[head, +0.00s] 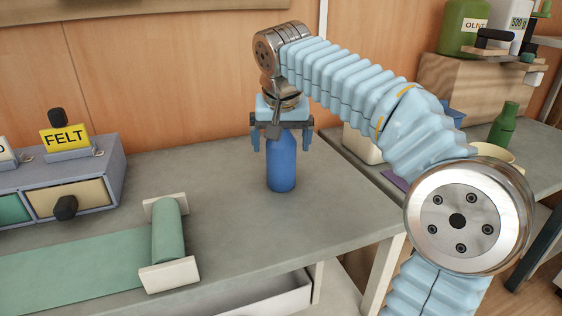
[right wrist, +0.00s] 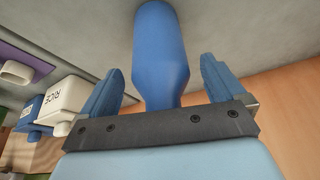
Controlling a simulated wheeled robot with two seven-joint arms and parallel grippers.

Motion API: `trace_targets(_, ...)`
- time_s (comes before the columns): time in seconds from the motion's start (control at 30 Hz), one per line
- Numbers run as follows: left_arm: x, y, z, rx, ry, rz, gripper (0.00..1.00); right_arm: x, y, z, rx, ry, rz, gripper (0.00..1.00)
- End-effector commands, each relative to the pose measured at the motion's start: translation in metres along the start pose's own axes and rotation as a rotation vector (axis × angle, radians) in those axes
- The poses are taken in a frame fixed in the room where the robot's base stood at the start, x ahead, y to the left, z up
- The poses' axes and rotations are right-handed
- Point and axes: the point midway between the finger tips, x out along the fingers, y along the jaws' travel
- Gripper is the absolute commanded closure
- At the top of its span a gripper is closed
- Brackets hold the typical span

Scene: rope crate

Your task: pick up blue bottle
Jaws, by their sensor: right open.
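The blue bottle (head: 282,168) stands upright on the grey table near its back edge in the head view. My right gripper (head: 282,146) is above it, pointing down, with its two fingers on either side of the bottle's upper part. In the right wrist view the bottle (right wrist: 160,55) lies between the open fingers (right wrist: 160,75), with a visible gap on each side. The bottle's top is hidden behind the gripper. My left gripper is not in view.
A drawer box labelled FELT (head: 75,185) and a green cloth roll (head: 168,230) in a holder are on the left of the table (head: 230,235). Table around the blue bottle is clear.

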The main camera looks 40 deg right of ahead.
Motion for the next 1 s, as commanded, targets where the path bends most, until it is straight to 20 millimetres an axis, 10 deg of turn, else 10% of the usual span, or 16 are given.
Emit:
trace_targets(0.3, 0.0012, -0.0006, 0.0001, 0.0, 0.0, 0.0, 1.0, 0.0087, 0.0, 0.0001, 0.0, 0.0, -0.001, 0.03)
trace_targets(0.8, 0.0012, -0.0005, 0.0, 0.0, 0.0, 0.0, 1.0, 0.0083, 0.0001, 0.0, 0.0, 0.001, -0.001, 0.78)
trace_targets(1.0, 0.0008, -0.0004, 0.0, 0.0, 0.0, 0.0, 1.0, 0.0071, 0.0, -0.0006, 0.0, 0.001, -0.001, 0.78)
